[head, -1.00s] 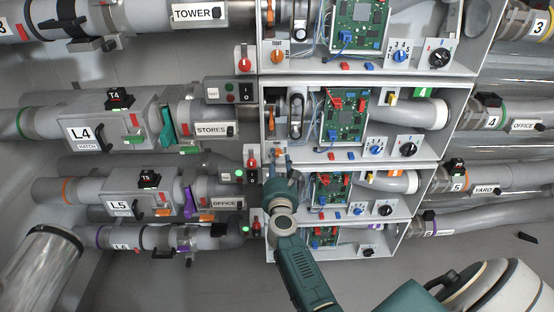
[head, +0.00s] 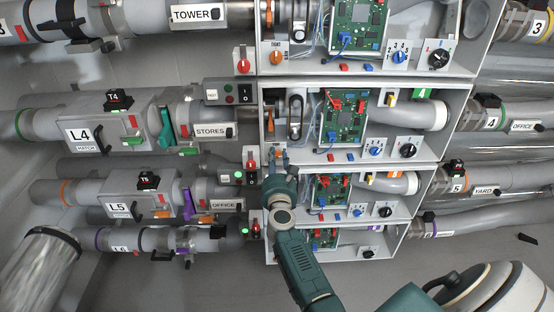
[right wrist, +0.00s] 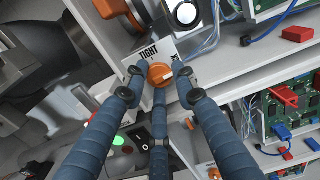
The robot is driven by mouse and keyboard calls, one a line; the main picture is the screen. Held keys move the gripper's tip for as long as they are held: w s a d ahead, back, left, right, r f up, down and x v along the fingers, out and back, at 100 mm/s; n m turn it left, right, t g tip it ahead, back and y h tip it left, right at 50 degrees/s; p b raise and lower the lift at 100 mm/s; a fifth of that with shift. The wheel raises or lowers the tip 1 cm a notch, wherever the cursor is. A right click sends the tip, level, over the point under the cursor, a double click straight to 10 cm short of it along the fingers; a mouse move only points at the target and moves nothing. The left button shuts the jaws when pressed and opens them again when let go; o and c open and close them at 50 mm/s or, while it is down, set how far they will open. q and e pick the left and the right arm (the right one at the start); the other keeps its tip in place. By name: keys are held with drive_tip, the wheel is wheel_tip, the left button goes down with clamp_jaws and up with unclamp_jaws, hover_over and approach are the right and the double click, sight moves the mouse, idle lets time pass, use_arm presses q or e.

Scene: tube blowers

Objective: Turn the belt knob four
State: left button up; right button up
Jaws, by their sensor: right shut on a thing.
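The belt knob four is an orange knob under a white "TIGHT" label, at the lower left of the box with the green 4 tag (head: 423,95). In the right wrist view the orange knob (right wrist: 160,74) sits between the fingertips of my right gripper (right wrist: 161,82). The blue-grey fingers are shut around it, two at its sides and one below. My left gripper is not in view.
A black selector knob (head: 408,150) and a blue one (head: 376,151) are further right in the same box. A red switch (head: 251,164) is just left of my gripper. A green circuit board (head: 345,117) with wires is nearby. Another orange knob (head: 276,46) is in the box above.

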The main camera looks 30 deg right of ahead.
drive_tip(key=n+p, duration=0.1)
drive_tip(key=n, duration=0.3)
drive_tip(key=shift+p, duration=0.35)
drive_tip(key=n+p, duration=0.1)
drive_tip(key=n, duration=0.3)
drive_tip(key=shift+n+p, duration=0.3)
drive_tip(key=n+p, duration=0.1)
drive_tip(key=n, duration=0.3)
drive_tip(key=shift+a+n+p, duration=0.1)
drive_tip(key=shift+n+p, duration=0.9)
drive_tip(key=shift+n, duration=1.5)
drive_tip(key=o, duration=0.9)
